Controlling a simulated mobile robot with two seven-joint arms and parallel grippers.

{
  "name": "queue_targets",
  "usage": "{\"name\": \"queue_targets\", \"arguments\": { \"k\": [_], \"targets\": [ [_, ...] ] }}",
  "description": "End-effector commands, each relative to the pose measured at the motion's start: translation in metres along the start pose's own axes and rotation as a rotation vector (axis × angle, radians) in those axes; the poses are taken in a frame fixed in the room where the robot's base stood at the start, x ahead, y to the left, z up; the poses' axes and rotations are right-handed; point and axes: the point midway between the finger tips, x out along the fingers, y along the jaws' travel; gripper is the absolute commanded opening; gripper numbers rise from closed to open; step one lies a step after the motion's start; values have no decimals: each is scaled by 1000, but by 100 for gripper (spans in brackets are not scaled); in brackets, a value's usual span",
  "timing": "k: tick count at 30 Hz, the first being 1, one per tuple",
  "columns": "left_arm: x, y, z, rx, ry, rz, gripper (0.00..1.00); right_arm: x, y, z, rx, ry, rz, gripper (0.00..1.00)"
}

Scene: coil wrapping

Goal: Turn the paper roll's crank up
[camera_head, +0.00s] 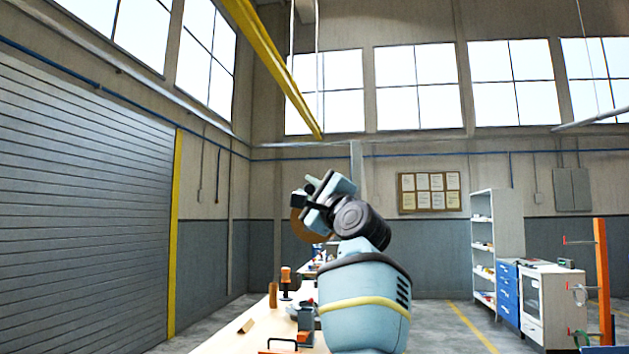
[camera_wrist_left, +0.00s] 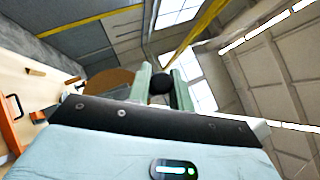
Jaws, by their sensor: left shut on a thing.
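My left gripper (camera_head: 309,191) is raised above the workbench in the head view. In the left wrist view its two pale green fingers (camera_wrist_left: 160,88) are shut on a round black knob (camera_wrist_left: 160,84), which looks like the crank's handle. A brown disc (camera_head: 298,226), likely the paper roll, shows partly behind the gripper. It also shows in the left wrist view (camera_wrist_left: 104,80), left of the fingers and partly hidden by the gripper body. The rest of the crank is hidden. My right gripper is not in view.
The light wooden workbench (camera_head: 228,339) lies below, with an orange-topped tool (camera_head: 286,276), a brown block (camera_head: 273,294) and a small wooden wedge (camera_head: 246,326). A tall orange post (camera_head: 602,275) stands far right. The air around the gripper looks clear.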

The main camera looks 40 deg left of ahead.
Motion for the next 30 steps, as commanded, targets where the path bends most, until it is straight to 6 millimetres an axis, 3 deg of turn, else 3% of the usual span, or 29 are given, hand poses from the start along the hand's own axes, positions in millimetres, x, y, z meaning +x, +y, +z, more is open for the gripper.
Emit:
{"name": "queue_targets", "arguments": {
  "k": [9,24,25,30],
  "targets": [
    [4,1,6,-77,-2,70,0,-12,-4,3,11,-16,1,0],
    [5,3,5,-87,-2,80,0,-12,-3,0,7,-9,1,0],
    [5,3,5,-87,-2,80,25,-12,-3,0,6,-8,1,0],
    [5,3,5,-85,-2,80,30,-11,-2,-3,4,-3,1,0]
  ]
}}
